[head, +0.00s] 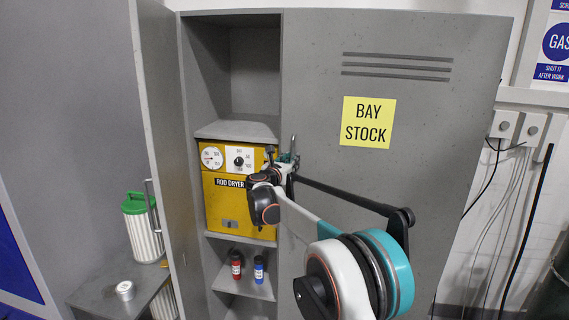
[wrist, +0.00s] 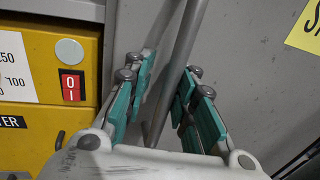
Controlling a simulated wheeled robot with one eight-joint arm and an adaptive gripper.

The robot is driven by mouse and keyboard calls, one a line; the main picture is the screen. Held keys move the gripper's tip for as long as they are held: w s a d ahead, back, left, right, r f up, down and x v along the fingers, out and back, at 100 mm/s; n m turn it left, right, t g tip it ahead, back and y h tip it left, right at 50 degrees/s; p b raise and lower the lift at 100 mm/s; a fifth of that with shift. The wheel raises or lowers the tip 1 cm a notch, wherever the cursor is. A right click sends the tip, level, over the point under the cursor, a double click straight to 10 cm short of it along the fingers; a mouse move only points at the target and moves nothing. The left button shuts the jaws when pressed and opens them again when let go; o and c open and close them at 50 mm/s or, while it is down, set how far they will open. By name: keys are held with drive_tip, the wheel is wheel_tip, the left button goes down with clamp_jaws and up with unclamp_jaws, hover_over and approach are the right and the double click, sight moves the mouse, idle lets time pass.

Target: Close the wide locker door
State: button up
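The wide locker door (head: 440,120) is a grey panel with vent slots and a yellow BAY STOCK sign (head: 368,122). Its left edge borders the open part of the locker; I cannot tell how far it stands from its frame. Its handle is a grey vertical bar (wrist: 180,75), mostly hidden behind my gripper in the head view. My gripper (head: 284,163) is at the door's left edge. In the wrist view my gripper (wrist: 163,85) has its teal-padded fingers apart, with the bar between them. I cannot tell whether either finger touches the bar.
A narrow door (head: 158,130) stands open at left. Locker shelves hold a yellow rod dryer (head: 225,210), a red bottle (head: 236,266) and a blue bottle (head: 259,270). A green-lidded container (head: 142,228) and a metal can (head: 125,290) stand on a grey surface at left. Cables (head: 500,215) hang at right.

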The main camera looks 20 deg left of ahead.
drive_tip(key=shift+s+d, duration=0.1)
idle(0.7)
drive_tip(key=s+a, duration=0.1)
drive_tip(key=s, duration=1.1)
drive_tip(key=shift+a, duration=0.2)
